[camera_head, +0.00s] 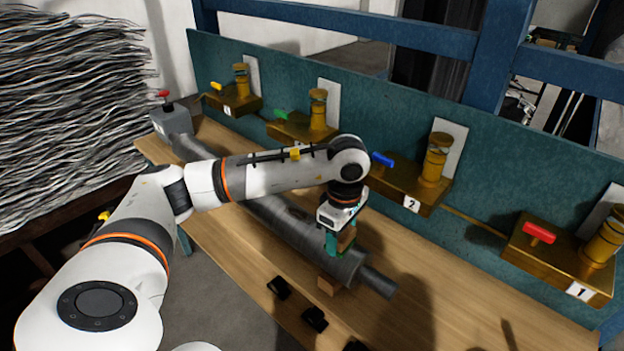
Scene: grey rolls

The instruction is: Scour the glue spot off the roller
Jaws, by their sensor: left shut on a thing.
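The grey roller (298,228) lies lengthwise on the wooden table, running from the back left to the front right, with a thinner shaft end (378,281). My left gripper (340,236) points down over the roller's near right part. It is shut on a small green and brown pad (346,241), which is at or just above the roller's surface; I cannot tell whether they touch. No glue spot shows; the gripper and arm hide part of the roller. My right gripper is not in view.
A wooden block (327,285) sits beside the roller's near end. Black pieces (315,319) lie along the table's front. Brass valves with coloured levers (411,187) line the teal back panel (500,170). A grey box with a red knob (171,121) stands at the far left end.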

